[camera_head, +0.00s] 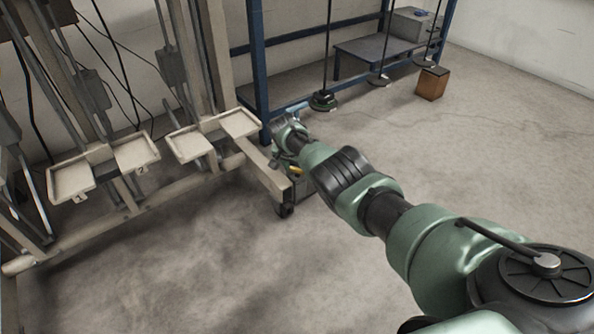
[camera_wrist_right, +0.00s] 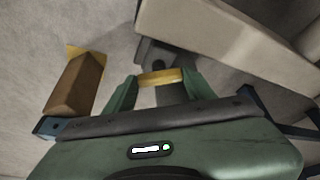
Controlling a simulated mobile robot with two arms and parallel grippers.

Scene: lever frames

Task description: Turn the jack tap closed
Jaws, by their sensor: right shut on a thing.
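The jack tap shows as a small yellow handle (camera_head: 295,170) low beside the end of the beige frame's foot beam. It also shows as a yellow bar in the right wrist view (camera_wrist_right: 161,76). My right gripper (camera_head: 284,163) reaches down to it from the right. In the right wrist view its two green fingers (camera_wrist_right: 157,84) stand on either side of the yellow bar and are shut on it. In the head view my own wrist hides part of the tap and the jack's body. My left gripper is not in view.
The beige frame (camera_head: 265,172) with numbered trays (camera_head: 70,179) stands at left, close to my gripper. A blue rack post (camera_head: 258,60) rises behind. A brown box (camera_head: 432,83) sits at back right. The concrete floor in front is clear.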

